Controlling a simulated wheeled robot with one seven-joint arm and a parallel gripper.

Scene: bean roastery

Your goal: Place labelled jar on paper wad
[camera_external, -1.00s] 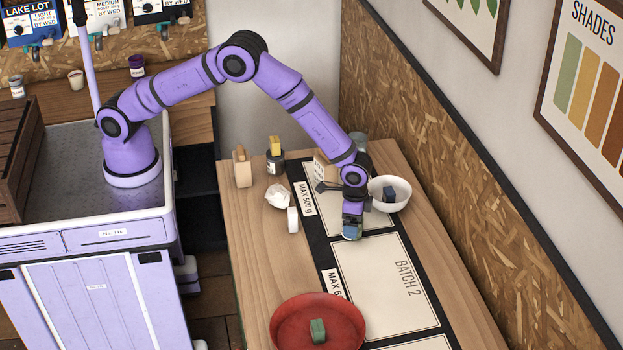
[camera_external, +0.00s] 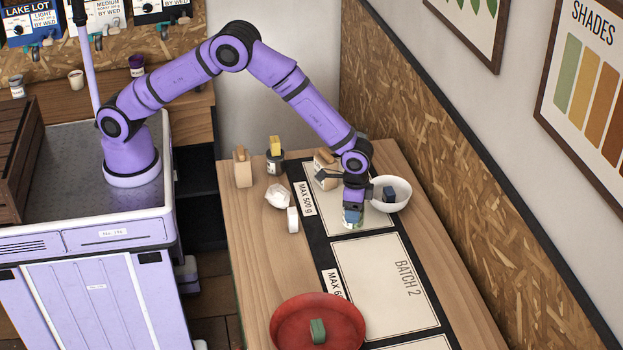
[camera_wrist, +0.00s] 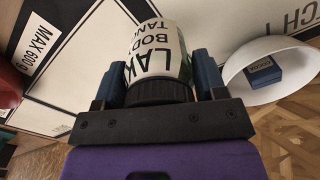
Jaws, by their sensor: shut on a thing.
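My gripper (camera_external: 353,204) is over the near part of the upper mat panel, left of the white bowl. It is shut on the labelled jar (camera_wrist: 158,50), which sits between the two blue fingers in the wrist view. The jar has a white label with black letters and a dark band at the gripper end. In the external view only the lower part of the jar (camera_external: 352,217) shows below the fingers. I cannot tell whether it touches the mat. The white crumpled paper wad (camera_external: 277,196) lies on the bare wood to the left, apart from my gripper.
A white roll (camera_external: 292,220) stands close to the paper wad. The white bowl (camera_external: 404,204) holds a dark blue block (camera_external: 389,194). A red dish (camera_external: 283,340) holds a green block (camera_external: 317,331).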

